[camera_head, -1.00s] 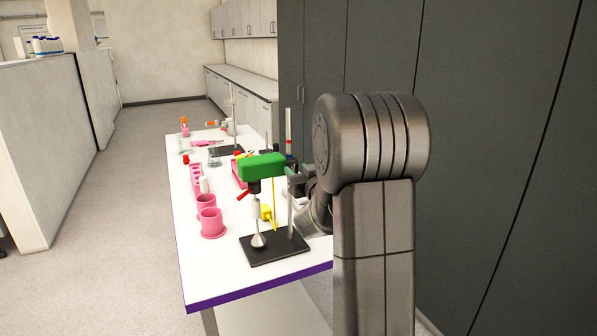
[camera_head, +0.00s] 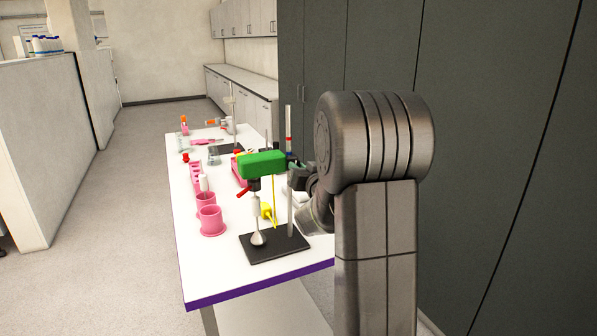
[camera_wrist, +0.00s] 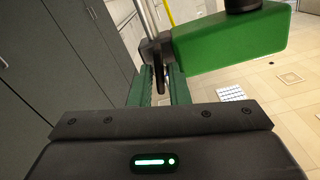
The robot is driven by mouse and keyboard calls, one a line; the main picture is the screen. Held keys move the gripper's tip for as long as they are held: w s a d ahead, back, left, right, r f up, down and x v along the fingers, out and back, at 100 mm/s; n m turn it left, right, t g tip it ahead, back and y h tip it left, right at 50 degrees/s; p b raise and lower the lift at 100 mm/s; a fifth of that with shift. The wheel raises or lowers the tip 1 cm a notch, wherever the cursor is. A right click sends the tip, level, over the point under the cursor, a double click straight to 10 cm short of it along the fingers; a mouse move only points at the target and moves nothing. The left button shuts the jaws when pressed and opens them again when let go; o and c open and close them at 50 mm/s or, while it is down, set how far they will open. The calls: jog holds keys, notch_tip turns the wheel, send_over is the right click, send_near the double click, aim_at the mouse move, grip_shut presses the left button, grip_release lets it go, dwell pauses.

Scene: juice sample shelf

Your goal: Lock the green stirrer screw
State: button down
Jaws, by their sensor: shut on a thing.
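The green stirrer (camera_head: 262,164) is held at the top of a stand with a black base (camera_head: 272,247) and a metal rod (camera_head: 290,210). In the wrist view its green body (camera_wrist: 232,42) fills the upper right. A dark clamp (camera_wrist: 155,47) joins it to the rod. In the head view my gripper (camera_head: 301,176) is at the right of the stirrer, partly hidden by my arm.
Pink cups (camera_head: 211,221) stand left of the stand. A yellow item (camera_head: 266,210) is behind it, and glassware and other stands are at the table's far end. The white table's (camera_head: 203,275) near left corner is clear. Tall dark cabinets (camera_head: 500,150) line the right.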

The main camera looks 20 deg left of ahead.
jog(key=shift+w+d+f+m+p, duration=0.1)
jog(key=shift+m+p, duration=0.35)
jog(key=shift+m, duration=3.3)
jog(key=shift+w+d+m+p, duration=0.1)
jog(key=shift+m+p, duration=0.35)
jog(key=shift+m, duration=3.3)
jog(key=c, duration=1.4)
grip_release()
jog(key=shift+f, duration=0.1)
jog(key=b+v, duration=0.2)
jog(key=v, duration=1.1)
jog(key=shift+s+d+b, duration=0.3)
jog(key=shift+b, duration=0.1)
